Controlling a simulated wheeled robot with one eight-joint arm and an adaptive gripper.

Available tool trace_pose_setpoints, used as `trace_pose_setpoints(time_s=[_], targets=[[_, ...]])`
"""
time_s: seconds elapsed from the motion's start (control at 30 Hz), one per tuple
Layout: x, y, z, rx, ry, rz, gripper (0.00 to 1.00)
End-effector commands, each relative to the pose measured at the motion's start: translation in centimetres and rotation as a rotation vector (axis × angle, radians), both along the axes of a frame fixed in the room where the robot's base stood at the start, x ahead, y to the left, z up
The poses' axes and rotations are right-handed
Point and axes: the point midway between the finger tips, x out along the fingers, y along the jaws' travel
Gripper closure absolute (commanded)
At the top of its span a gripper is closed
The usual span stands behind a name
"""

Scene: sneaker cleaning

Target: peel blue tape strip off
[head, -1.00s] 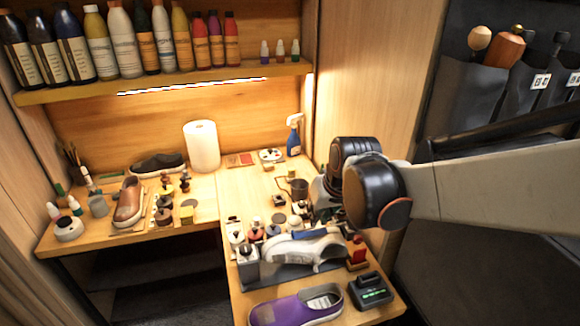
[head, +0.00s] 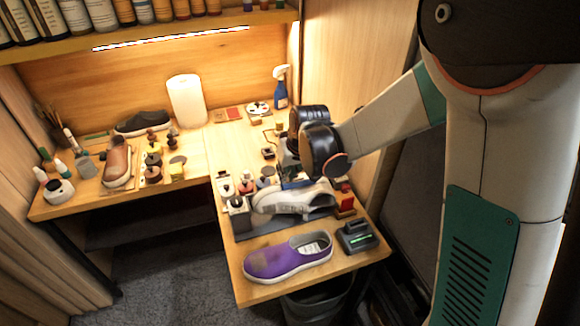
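The blue tape strip (head: 297,184) shows as a small blue patch along the upper edge of the sneaker. My gripper (head: 286,172) is just behind and above the strip, pointing down. My dark wrist hides part of the gripper, and the fingertips are too small to tell whether they touch the tape or are open or shut.
A purple slip-on shoe (head: 288,257) lies at the bench's front edge, with a dark device with a green display (head: 357,236) to its right. Small bottles and jars crowd the sneaker's left. A brown shoe (head: 117,163) and a paper roll (head: 187,100) stand farther back.

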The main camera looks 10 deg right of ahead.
Motion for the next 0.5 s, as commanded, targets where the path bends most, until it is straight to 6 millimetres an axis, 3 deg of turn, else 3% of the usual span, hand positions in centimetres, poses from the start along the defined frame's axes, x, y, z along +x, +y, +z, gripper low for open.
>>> trace_pose_setpoints(time_s=[0.2, 0.5], targets=[[1.3, 0.6, -3.6, 0.000, 0.000, 0.001, 0.87], [2.2, 1.0, -5.6, 0.000, 0.000, 0.001, 0.87]])
